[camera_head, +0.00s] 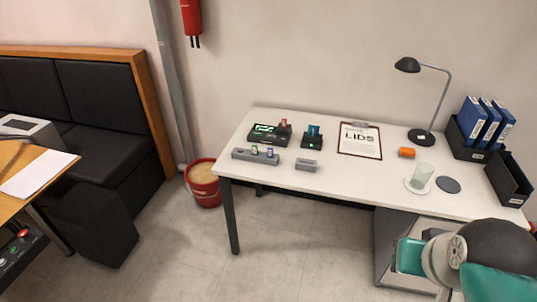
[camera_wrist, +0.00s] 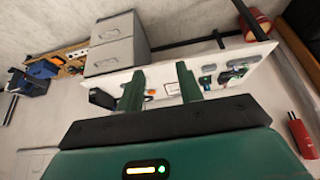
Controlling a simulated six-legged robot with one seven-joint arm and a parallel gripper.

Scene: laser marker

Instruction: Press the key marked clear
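A dark device with a lit green display (camera_head: 265,128) stands at the back left of the white desk, with a small red piece upright at its right. A smaller dark unit (camera_head: 312,143) with a blue-green piece and a green light stands to its right. No key lettering is readable, so I cannot tell which key is marked clear. In the wrist view my gripper (camera_wrist: 160,70) has its two green fingers apart with nothing held between them. The desk lies beyond the fingers, well away. My teal arm parts show at the lower right of the head view.
Floor in front is clear.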

